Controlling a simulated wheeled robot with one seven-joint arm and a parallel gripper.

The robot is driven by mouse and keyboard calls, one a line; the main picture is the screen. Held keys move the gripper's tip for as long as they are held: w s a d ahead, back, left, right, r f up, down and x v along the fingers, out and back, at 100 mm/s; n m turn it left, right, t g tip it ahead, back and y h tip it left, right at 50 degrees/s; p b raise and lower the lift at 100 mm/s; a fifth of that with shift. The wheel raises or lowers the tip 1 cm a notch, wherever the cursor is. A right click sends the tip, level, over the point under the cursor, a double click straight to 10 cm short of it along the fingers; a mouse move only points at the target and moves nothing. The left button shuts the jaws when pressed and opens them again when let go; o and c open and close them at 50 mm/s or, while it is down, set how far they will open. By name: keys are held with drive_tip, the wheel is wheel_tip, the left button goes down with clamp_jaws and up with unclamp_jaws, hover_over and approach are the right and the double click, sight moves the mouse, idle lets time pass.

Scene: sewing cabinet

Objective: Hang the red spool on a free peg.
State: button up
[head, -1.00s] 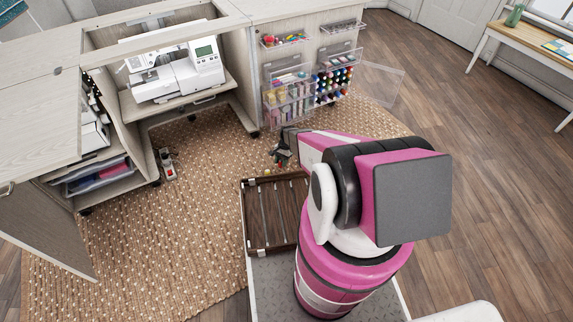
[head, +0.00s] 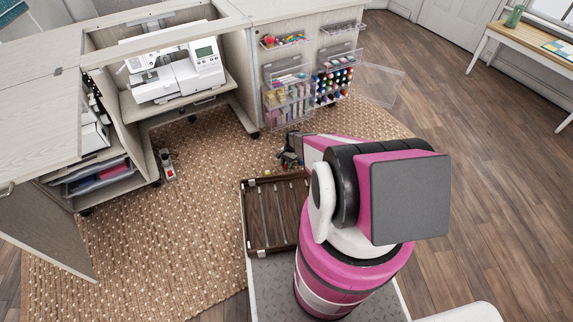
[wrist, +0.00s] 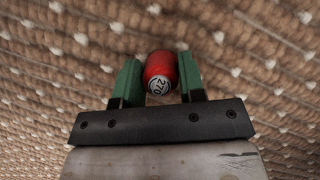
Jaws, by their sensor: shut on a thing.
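The red spool (wrist: 161,68) is between the two green fingers of my gripper (wrist: 158,80) in the wrist view. It has a white end label reading 270, and my gripper is shut on it. Blurred woven rug shows behind it. In the head view my gripper (head: 289,157) is low over the rug, before the cabinet front, partly hidden by my arm. The peg rack with several coloured spools (head: 333,86) is on the cabinet's right side, above and right of my gripper. Which pegs are free is too small to tell.
Clear bins (head: 288,100) hang left of the spools, with more trays above. A clear panel (head: 382,84) sticks out at right. A sewing machine (head: 178,75) stands in the cabinet. A wooden tray (head: 256,248) lies before me. The rug (head: 170,240) is mostly clear.

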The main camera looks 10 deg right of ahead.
drive_tip(key=shift+f, duration=0.1)
drive_tip(key=o, duration=0.9)
drive_tip(key=v, duration=1.2)
drive_tip(key=s+a+r+n+t+h, duration=0.1)
drive_tip(key=s+r+n, duration=0.1)
drive_tip(key=s+r, duration=0.6)
drive_tip(key=s+a+r+n+t+h, duration=0.1)
drive_tip(key=s+r+n, duration=0.2)
drive_tip(key=s+r, duration=0.5)
drive_tip(key=s+a+r+n+t+h, duration=0.1)
drive_tip(key=s+r+n, duration=0.2)
drive_tip(key=r, duration=2.3)
drive_tip(key=shift+s, duration=2.9)
